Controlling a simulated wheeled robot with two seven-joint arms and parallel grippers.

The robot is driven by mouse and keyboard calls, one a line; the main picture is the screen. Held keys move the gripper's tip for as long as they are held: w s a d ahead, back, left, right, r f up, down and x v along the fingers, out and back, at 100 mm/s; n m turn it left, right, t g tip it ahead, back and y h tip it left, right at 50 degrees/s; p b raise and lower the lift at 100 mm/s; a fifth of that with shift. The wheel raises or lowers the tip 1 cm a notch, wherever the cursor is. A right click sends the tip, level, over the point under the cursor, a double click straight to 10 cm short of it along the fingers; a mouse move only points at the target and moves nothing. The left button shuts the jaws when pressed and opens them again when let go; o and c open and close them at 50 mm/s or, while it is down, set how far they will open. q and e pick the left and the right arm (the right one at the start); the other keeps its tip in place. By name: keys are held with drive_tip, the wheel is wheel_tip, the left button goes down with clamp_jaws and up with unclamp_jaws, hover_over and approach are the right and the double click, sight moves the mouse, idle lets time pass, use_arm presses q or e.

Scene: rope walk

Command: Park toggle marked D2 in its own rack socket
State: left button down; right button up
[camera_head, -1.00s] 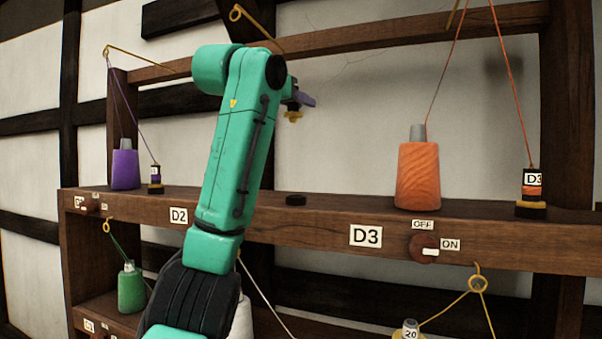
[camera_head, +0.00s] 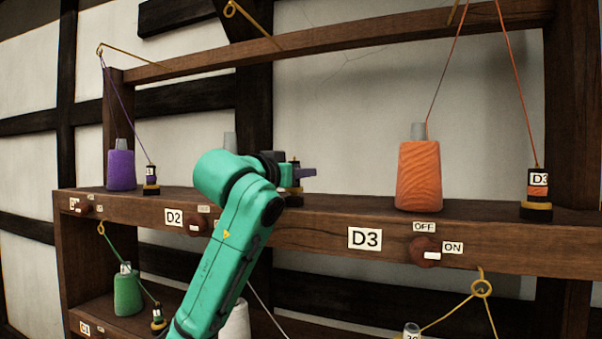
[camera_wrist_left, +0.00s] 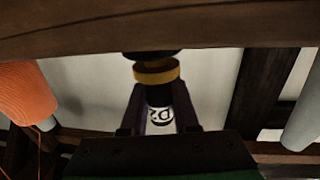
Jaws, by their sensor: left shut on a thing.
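The toggle marked D2 (camera_wrist_left: 160,115) is between the dark fingers of my left gripper (camera_wrist_left: 159,118) in the left wrist view, which is upside down. The gripper is shut on it. The toggle has a white label and a gold collar (camera_wrist_left: 156,74). Its collar end is at the dark round rack socket (camera_wrist_left: 152,55) on the shelf; I cannot tell whether it is seated. In the head view my left gripper (camera_head: 297,173) is low over the shelf, right of the D2 plate (camera_head: 174,217). My arm hides part of the toggle and socket. My right gripper is not in view.
An orange cone (camera_head: 418,178) and the D3 toggle (camera_head: 537,190) stand on the shelf (camera_head: 350,213) to the right. A purple cone (camera_head: 121,168) and another toggle (camera_head: 151,181) stand at left. Shelf between gripper and orange cone is clear.

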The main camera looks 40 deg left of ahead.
use_arm(q)
drive_tip(key=shift+s+d+f, duration=0.15)
drive_tip(key=shift+f, duration=0.15)
drive_tip(key=shift+f+b, duration=0.25)
drive_tip(key=shift+b, duration=0.2)
drive_tip(key=c, duration=0.7)
unclamp_jaws()
